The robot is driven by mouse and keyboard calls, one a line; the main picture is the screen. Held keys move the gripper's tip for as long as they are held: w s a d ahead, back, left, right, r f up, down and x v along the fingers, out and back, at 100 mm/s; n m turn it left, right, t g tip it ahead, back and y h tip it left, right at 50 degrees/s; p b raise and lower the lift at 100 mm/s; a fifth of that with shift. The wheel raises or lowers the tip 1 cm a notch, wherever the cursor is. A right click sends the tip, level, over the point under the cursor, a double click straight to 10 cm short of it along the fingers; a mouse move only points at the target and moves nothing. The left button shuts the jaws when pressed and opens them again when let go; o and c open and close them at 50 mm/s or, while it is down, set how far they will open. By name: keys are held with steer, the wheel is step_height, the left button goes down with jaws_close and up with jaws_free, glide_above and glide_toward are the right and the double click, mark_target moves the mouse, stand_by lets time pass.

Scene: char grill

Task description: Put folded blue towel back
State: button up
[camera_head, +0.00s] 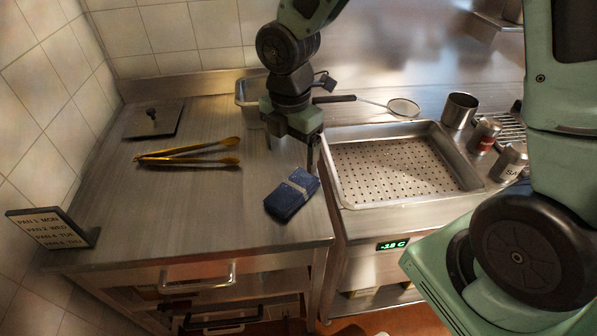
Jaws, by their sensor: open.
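The folded blue towel (287,200) lies on the steel counter near its right front edge. It is a dark blue bundle with a pale band across it. My gripper (291,152) is above and behind the towel, pointing down with its fingers apart. It looks empty and apart from the towel, though the exact height cannot be told from this single view.
A perforated pan (400,168) is right of the towel. Tongs (190,153), a dark lid (153,120) and a day sign (50,228) are on the left counter. A metal container (247,92) sits behind my gripper. Metal cups (460,109) stand at right.

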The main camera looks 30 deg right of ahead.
steer(key=s+a+r+m, duration=0.3)
steer(key=s+m, duration=0.4)
steer(key=s, duration=0.2)
steer(key=s+a+r+m, duration=0.2)
steer(key=s+r+m, duration=0.2)
steer(key=s+m, duration=0.4)
steer(key=shift+s+a+y, duration=0.3)
steer(key=shift+s+a, duration=0.1)
steer(key=shift+s, duration=0.8)
